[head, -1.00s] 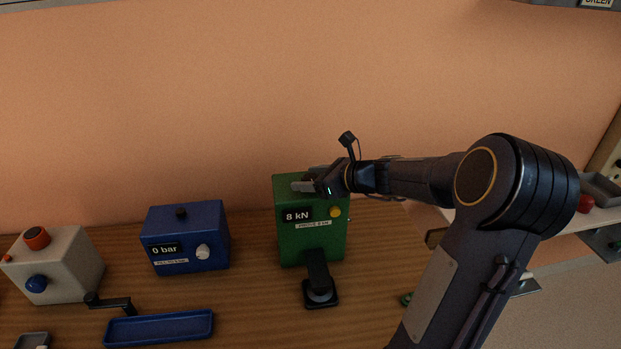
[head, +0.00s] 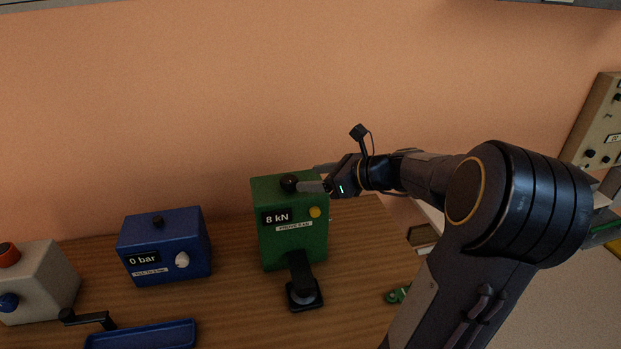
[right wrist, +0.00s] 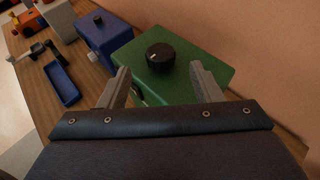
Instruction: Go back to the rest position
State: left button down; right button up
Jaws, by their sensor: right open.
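My right gripper (head: 312,184) is open and empty, just right of the black knob (head: 289,183) on top of the green box (head: 262,243). In the right wrist view, the open fingers (right wrist: 160,68) stand apart, with the knob (right wrist: 160,57) showing between and beyond them. Whether a finger touches the knob or box I cannot tell. The box has an "8 kN" display, a yellow button (head: 315,212) and a black lever-like part (head: 302,280) at its front. My left gripper is not in view.
A blue box (head: 165,262) reading "0 bar" stands left of the green one, with a blue tray (head: 140,336) in front. A pale box (head: 45,285) is at far left. A small green part (head: 397,296) lies near the table's right side. The orange wall is close behind.

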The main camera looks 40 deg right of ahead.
dwell(0.4)
jog(key=shift+a+n, duration=0.3)
jog(key=shift+a, duration=0.1)
jog(key=s+a+n+g+y, duration=0.2)
jog(key=s+a+n+g, duration=0.1)
jog(key=a+n, duration=0.65)
jog(key=s+a+f+n+g+h, duration=0.1)
jog(key=s+a+f+n+g, duration=0.1)
jog(key=s+a+f+n, duration=0.2)
jog(key=s+a+f+n+g+h, duration=0.1)
jog(key=s+a+f+n, duration=0.3)
jog(key=s+a+n, duration=0.5)
jog(key=s+n+g, duration=0.1)
jog(key=s+n, duration=0.2)
jog(key=n, duration=0.4)
jog(key=shift+s+a+h, duration=0.25)
jog(key=shift+h, duration=0.05)
jog(key=shift+d, duration=0.1)
